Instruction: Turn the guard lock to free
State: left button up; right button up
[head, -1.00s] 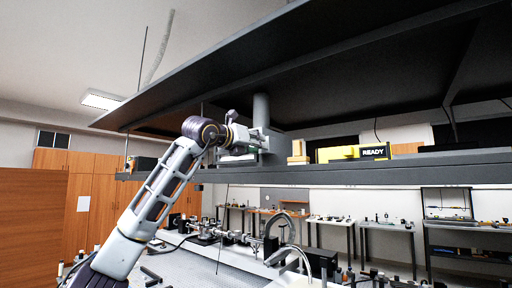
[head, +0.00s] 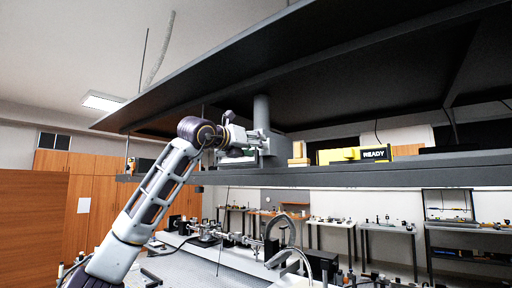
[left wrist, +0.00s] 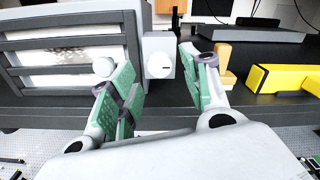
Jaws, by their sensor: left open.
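A small pale grey box with a round face and a dark horizontal slot (left wrist: 158,66), which looks like the guard lock, stands at the shelf edge in the left wrist view. My left gripper (left wrist: 163,92) is open, with green-padded fingers on either side of the box in the picture. It looks empty, and I cannot tell if a finger touches the box. In the head view my left gripper (head: 250,153) is up at the shelf, and the lock is not clear there. My right gripper does not show.
A louvred grey housing (left wrist: 65,45) with a white knob (left wrist: 103,67) stands left of the lock. A tan block (head: 299,155) and a yellow unit (head: 338,155) with a READY display (head: 374,153) stand right on the shelf (head: 400,175). A dark canopy (head: 330,70) hangs above.

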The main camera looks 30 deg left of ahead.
pick_arm(q)
jog(key=s, duration=1)
jog(key=shift+s+a, duration=0.35)
jog(key=shift+a, duration=0.05)
